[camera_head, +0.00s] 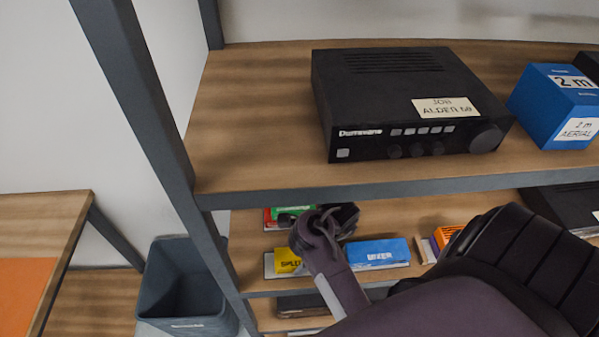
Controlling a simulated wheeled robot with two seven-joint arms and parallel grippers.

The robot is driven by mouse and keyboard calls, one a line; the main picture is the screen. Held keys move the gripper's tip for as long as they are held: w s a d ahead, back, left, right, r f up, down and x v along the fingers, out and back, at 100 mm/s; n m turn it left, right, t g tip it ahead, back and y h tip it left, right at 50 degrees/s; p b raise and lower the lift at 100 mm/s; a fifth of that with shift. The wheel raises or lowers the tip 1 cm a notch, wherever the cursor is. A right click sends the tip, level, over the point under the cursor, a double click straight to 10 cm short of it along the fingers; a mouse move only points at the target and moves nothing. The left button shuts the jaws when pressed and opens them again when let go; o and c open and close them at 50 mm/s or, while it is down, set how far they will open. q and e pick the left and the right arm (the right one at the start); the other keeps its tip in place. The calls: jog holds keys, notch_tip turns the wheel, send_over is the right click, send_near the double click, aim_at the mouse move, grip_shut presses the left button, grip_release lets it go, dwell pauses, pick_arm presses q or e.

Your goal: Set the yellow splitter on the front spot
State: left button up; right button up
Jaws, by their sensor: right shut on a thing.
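The yellow splitter (287,261), with part of its label showing, is at the left of the middle shelf, close to the front edge. A pale card (268,266) shows beside it at its left. My right gripper (301,247) reaches in from the lower right and is shut on the yellow splitter. The gripper hides the splitter's right part. I cannot tell whether the splitter touches the shelf. A front spot is not clearly visible. My left gripper is not in view.
A blue mixer box (378,253) lies just right of my gripper. A red and green box (285,213) is behind it. An orange box (446,236) is further right. The upper shelf (245,130) bears a black amplifier (400,95) and blue box (555,105). A bin (183,285) stands left.

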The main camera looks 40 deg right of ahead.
jog(key=shift+w+a, duration=0.1)
jog(key=shift+a, duration=0.1)
jog(key=o, duration=1.2)
jog(key=shift+r, duration=0.15)
